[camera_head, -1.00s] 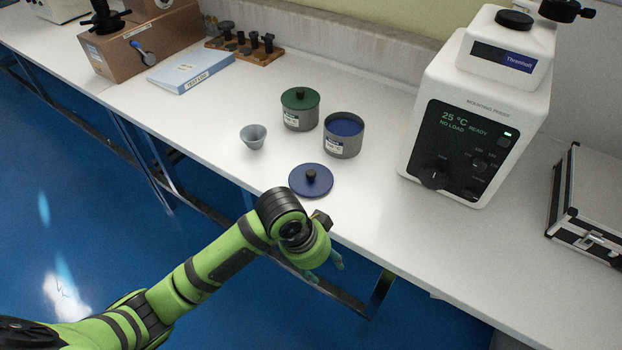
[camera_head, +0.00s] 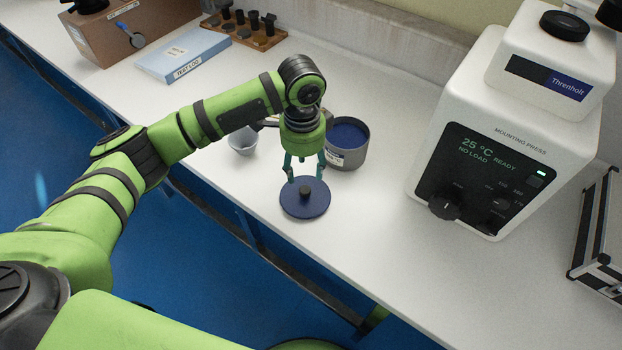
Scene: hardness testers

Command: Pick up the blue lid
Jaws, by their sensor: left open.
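The blue lid (camera_head: 305,205), a flat dark-blue disc with a dark knob (camera_head: 305,190) in its middle, lies on the white bench near its front edge. My left gripper (camera_head: 305,176) points down just above the lid, its teal fingers open to either side over the knob. I cannot tell whether the fingertips reach down beside the knob. The grey jar with blue contents (camera_head: 347,150) stands open just behind the lid, to the right of my gripper. My right gripper is not in view.
A small grey cup (camera_head: 242,142) stands left of my gripper, partly behind my arm. The white mounting press (camera_head: 480,160) stands to the right. A blue test log (camera_head: 184,55), a brown box and a rack of dark pieces are at the back left. The bench right of the lid is clear.

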